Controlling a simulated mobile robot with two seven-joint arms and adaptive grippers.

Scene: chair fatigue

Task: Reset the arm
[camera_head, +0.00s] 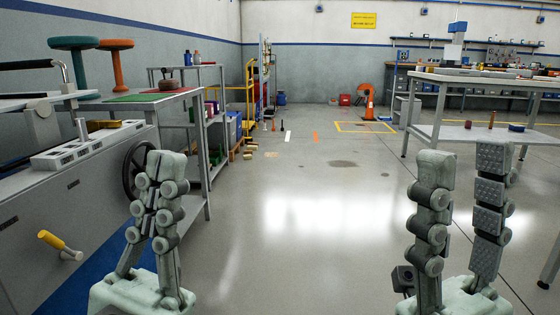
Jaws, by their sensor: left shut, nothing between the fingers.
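My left gripper (164,168) stands upright in the lower left of the head view. Its pale green-grey fingers are together at the tips, shut with nothing between them. My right gripper (464,165) stands upright in the lower right. Its two fingers are apart with an empty gap between them, so it is open. Neither gripper touches anything that I can see.
A grey machine (75,215) with a handwheel and a yellow-handled lever (58,244) stands at the left. A grey metal table (480,82) is at the right. The middle floor is clear.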

